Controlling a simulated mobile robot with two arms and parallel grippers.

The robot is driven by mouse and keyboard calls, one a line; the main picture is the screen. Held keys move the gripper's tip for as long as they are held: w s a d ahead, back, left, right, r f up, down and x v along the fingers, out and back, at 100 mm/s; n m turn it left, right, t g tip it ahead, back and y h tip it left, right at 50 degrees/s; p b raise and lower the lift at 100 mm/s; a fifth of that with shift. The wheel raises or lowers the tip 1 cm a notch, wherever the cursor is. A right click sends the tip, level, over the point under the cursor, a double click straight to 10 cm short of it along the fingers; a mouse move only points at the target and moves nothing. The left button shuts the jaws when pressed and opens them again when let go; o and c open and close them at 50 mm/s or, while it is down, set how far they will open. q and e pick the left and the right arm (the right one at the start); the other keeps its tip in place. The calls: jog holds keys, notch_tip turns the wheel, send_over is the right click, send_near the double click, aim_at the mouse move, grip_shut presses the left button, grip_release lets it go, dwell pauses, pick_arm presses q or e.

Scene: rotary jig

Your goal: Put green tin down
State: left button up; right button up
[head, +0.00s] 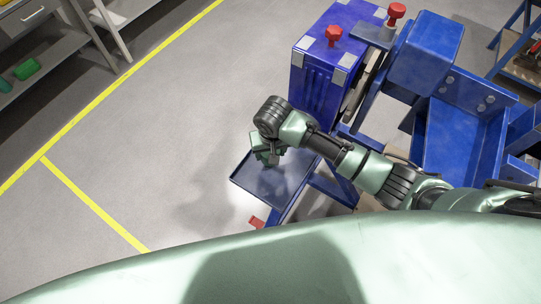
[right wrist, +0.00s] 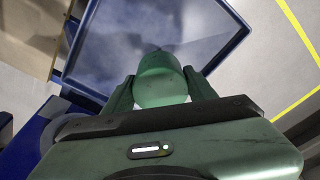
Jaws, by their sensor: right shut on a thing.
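The green tin (right wrist: 160,78) is a plain green cylinder between the two fingers of my right gripper (right wrist: 162,92) in the right wrist view. The fingers are shut on its sides. In the head view my right gripper (head: 268,152) points down over the far left part of a dark tray (head: 283,190) with a blue rim. The tin is hard to tell from the greenish fingers there. The tray also shows behind the tin in the right wrist view (right wrist: 108,42). I cannot tell whether the tin touches the tray floor. My left gripper is not in view.
A blue jig box (head: 318,88) with red knobs stands just behind the tray, with a large blue frame (head: 460,130) to its right. Shelving (head: 60,60) stands at the far left. The grey floor (head: 150,150) left of the tray is clear, with yellow lines.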

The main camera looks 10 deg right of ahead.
notch_tip(320, 180, down, 4)
jog(key=shift+r, duration=0.25)
jog(key=shift+f, duration=0.15)
jog(key=o, duration=1.5)
jog(key=shift+o, duration=0.2)
jog(key=r, duration=0.4)
jog(key=s+r, duration=0.1)
jog(key=r, duration=0.7)
jog(key=shift+s+r+b, duration=0.15)
jog(key=shift+s+b, duration=0.2)
jog(key=shift+s, duration=0.05)
